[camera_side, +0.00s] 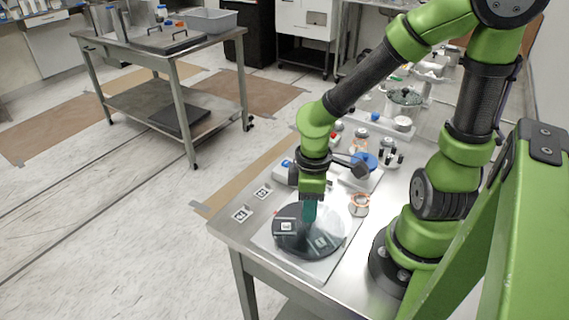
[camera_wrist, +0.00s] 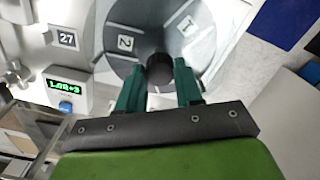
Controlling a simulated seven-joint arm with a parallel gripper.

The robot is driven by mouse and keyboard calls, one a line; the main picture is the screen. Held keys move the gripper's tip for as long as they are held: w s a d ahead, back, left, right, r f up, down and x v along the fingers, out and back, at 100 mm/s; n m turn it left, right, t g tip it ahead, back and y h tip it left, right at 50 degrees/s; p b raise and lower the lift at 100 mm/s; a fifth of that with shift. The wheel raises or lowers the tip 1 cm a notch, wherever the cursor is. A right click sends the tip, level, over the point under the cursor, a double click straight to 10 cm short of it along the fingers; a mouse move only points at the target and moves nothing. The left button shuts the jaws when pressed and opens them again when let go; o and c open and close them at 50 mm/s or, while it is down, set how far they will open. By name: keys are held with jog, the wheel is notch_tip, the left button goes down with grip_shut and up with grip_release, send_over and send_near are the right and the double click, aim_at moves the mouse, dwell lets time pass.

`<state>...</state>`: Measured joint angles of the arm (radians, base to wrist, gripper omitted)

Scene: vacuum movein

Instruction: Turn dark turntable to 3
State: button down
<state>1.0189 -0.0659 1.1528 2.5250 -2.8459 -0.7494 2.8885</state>
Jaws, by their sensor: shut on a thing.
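The turntable (camera_side: 331,215) is a round disc with dark and pale grey sectors on a light square plate at the table's near end. In the wrist view the turntable (camera_wrist: 145,15) shows a label 2 (camera_wrist: 125,43) left of centre and a label 1 (camera_wrist: 188,25) right of centre. No label 3 can be made out on the disc. My gripper (camera_wrist: 160,88) points down at its middle. The teal fingers are shut on the black centre knob (camera_wrist: 158,67). In the side view my gripper (camera_side: 309,218) hides the knob.
A box with a lit green display (camera_wrist: 64,87) and blue button (camera_wrist: 66,107) stands beside the turntable. A marker reading 27 (camera_wrist: 66,39) lies near it. A copper-ringed vessel (camera_side: 359,204) and a blue-topped device (camera_side: 364,161) stand close behind in the side view.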

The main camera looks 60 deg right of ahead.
jog(key=shift+m, duration=0.9)
jog(key=c, duration=0.7)
grip_release()
jog(key=shift+c, duration=0.2)
jog(key=shift+r, duration=0.1)
jog(key=shift+d+r, duration=0.15)
jog(key=shift+r, duration=0.7)
notch_tip(320, 180, up, 15)
